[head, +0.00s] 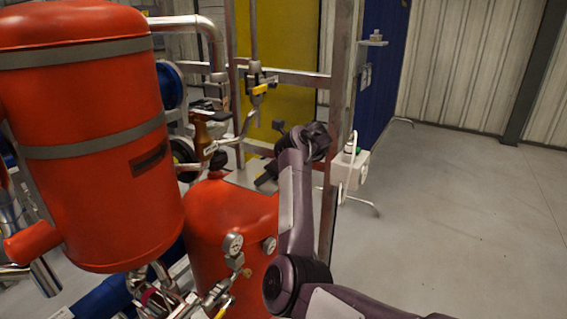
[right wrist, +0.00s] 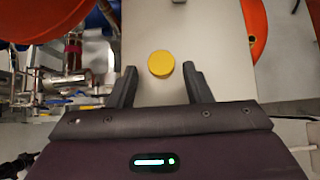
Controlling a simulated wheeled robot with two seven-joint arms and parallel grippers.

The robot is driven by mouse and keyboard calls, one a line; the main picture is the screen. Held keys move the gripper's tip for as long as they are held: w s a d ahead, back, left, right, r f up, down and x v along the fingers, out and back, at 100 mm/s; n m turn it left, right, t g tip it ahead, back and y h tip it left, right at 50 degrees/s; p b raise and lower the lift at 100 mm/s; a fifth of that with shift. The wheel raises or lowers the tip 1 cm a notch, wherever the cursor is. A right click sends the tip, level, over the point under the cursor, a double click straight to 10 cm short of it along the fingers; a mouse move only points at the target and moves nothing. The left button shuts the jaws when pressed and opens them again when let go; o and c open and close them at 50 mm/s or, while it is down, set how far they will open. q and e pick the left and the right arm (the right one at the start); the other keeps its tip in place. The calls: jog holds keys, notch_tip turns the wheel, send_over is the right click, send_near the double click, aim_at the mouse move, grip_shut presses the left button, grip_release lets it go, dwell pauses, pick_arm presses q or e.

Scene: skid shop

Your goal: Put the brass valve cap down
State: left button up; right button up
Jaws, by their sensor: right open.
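The brass valve cap (right wrist: 161,63) is a round yellow disc, seen from above in the right wrist view over a flat pale grey surface (right wrist: 205,30). My right gripper (right wrist: 159,72) is open, with one dark finger on each side of the cap and a gap on both sides. I cannot tell whether the cap rests on the surface. In the head view my right gripper (head: 266,179) is a small dark shape beyond the orange vessel, and the cap cannot be made out there. My left gripper is not in view.
A tall orange tank (head: 95,190) and a lower orange vessel (head: 215,218) with gauges (head: 233,243) stand left of my right arm. A metal frame post (head: 341,80) and a white box (head: 350,168) are close to the wrist. The floor (head: 460,220) at right is clear.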

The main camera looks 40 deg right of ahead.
jog(key=p+v, duration=0.1)
jog(key=v, duration=1.1)
jog(key=shift+r, duration=0.25)
jog(key=shift+f, duration=0.15)
